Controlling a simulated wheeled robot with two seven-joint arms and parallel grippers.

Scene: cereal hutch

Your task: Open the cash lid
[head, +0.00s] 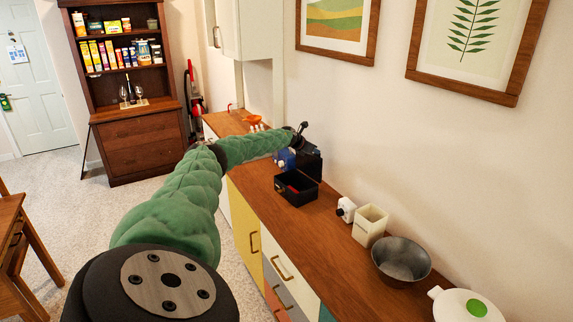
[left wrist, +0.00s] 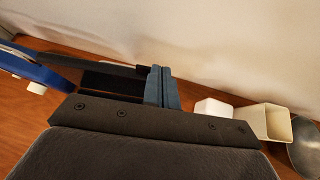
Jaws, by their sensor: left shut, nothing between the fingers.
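The black cash box (head: 296,190) stands on the wooden counter, its front part showing an open dark inside with a bit of red. A dark raised part, which looks like its lid (head: 310,166), stands at its back. My left arm reaches in over the counter, and my left gripper (head: 290,158) is at the box's back left, close to the lid; whether they touch is unclear. In the left wrist view the gripper's blue-grey fingers (left wrist: 163,88) are together and empty, beside a dark edge of the box (left wrist: 112,84). My right gripper is out of view.
A wall stands close behind. An orange dish (head: 253,118) lies farther left.

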